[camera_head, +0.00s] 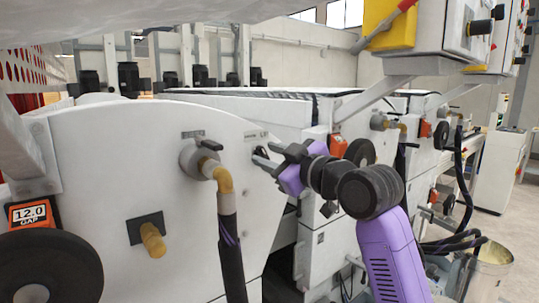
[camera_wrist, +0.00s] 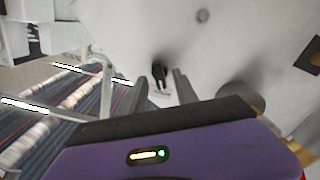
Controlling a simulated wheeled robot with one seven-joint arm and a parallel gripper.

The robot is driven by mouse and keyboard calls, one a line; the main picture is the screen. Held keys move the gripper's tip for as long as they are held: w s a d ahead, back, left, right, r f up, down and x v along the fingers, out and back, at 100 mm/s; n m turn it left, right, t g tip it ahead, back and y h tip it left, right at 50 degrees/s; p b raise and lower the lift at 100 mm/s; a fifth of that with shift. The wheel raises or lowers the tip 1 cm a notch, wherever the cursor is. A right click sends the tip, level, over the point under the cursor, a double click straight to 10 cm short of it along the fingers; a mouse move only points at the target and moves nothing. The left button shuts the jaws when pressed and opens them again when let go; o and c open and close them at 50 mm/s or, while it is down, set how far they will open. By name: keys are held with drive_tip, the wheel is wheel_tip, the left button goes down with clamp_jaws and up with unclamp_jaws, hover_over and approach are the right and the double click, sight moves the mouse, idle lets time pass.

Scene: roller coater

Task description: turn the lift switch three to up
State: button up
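A small black switch knob (camera_wrist: 160,76) with a pale label beneath it sits on a white machine panel in the wrist view. I cannot read the label, so I cannot tell its number or position. My gripper (camera_head: 260,155) is in front of the white side panel (camera_head: 120,130) in the head view, with its two fingers apart and pointing left at the panel. In the wrist view the gripper (camera_wrist: 145,85) has its fingers on either side of the knob, nearer on the right. Contact with the knob cannot be made out.
A valve with a yellow elbow and dark hose (camera_head: 218,175) projects from the panel left of my gripper. A black handwheel (camera_head: 45,268) stands at lower left. Another handwheel (camera_head: 360,152) lies beyond the gripper. A metal bucket (camera_head: 490,270) is on the floor at right.

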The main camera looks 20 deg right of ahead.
clamp_jaws()
